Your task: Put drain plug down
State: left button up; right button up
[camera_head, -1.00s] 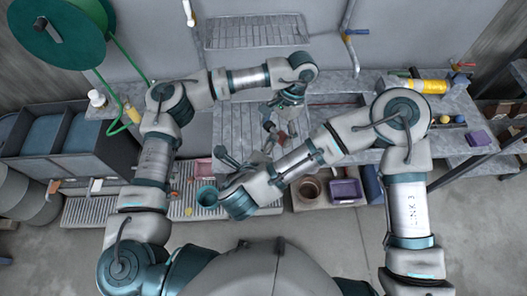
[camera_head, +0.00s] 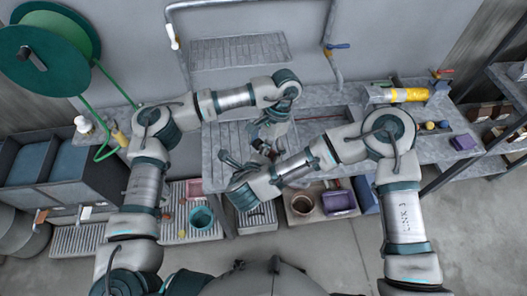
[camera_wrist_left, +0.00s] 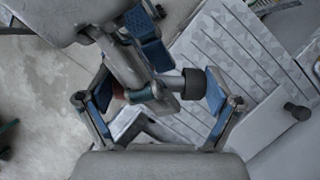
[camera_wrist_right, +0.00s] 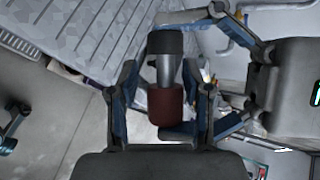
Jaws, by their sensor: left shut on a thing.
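The part I take for the drain plug (camera_wrist_right: 166,70), with a black end, metal middle and dark red end, lies between the two grippers. It also shows in the left wrist view (camera_wrist_left: 191,84), partly hidden by fingers. My left gripper (camera_head: 263,143) is shut on it, its blue-padded fingers at the two ends. My right gripper (camera_wrist_right: 160,95) has its fingers on either side of the part; whether they touch it is unclear. In the head view the part is tiny and mostly hidden by the hands.
Below the hands is a grey workbench with a grooved draining surface (camera_wrist_left: 235,60). A yellow cylinder (camera_head: 408,95) and a purple block (camera_head: 463,142) are at the right.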

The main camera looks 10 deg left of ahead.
pick_arm(q)
jog(key=shift+r, duration=0.1)
pick_arm(e)
jog(key=c, duration=0.7)
pick_arm(q)
jog(key=o, duration=1)
pick_arm(e)
grip_shut()
